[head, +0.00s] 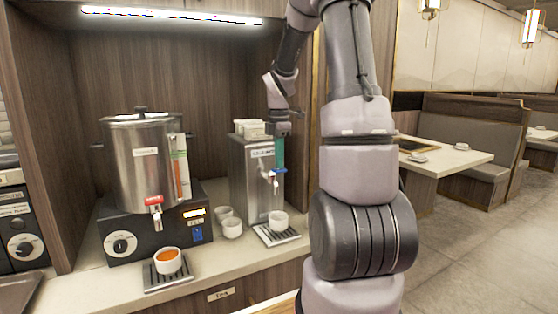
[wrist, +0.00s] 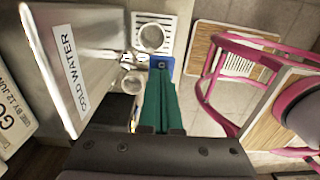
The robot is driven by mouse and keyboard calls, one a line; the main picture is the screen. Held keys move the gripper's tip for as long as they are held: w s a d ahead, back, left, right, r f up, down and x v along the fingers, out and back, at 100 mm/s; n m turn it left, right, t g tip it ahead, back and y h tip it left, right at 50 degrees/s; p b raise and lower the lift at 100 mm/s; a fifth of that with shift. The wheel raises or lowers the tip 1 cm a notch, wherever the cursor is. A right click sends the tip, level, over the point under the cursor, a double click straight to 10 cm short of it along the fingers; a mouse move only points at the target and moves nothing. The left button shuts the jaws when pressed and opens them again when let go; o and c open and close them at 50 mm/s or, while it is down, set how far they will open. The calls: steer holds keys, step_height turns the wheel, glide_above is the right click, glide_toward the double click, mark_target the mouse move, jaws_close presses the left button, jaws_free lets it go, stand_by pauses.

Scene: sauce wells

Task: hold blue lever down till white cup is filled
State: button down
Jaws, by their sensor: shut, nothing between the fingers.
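The blue lever (head: 277,171) is on the tap of the steel cold water dispenser (head: 249,185); it also shows in the wrist view (wrist: 161,63). The white cup (head: 278,220) stands upright on the drip tray (head: 277,237) below this tap, and shows in the wrist view (wrist: 151,37). I cannot tell how much water is in it, and no stream is clear. My gripper (head: 279,166) points down with its green fingers closed together and empty. The fingertips (wrist: 160,80) are at the blue lever, overlapping it in view; I cannot tell if they touch.
A steel urn (head: 141,165) with a red lever (head: 153,200) stands left, with a cup of amber drink (head: 168,260) on its tray. White cups (head: 232,228) stand between the machines. A pink chair (wrist: 225,95) is right in the wrist view. A wooden side panel encloses the niche.

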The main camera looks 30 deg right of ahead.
steer(key=shift+s+f, duration=0.65)
steer(key=shift+f, duration=0.25)
steer(key=shift+w+r, duration=0.1)
stand_by(2.9)
steer(key=shift+r, duration=0.85)
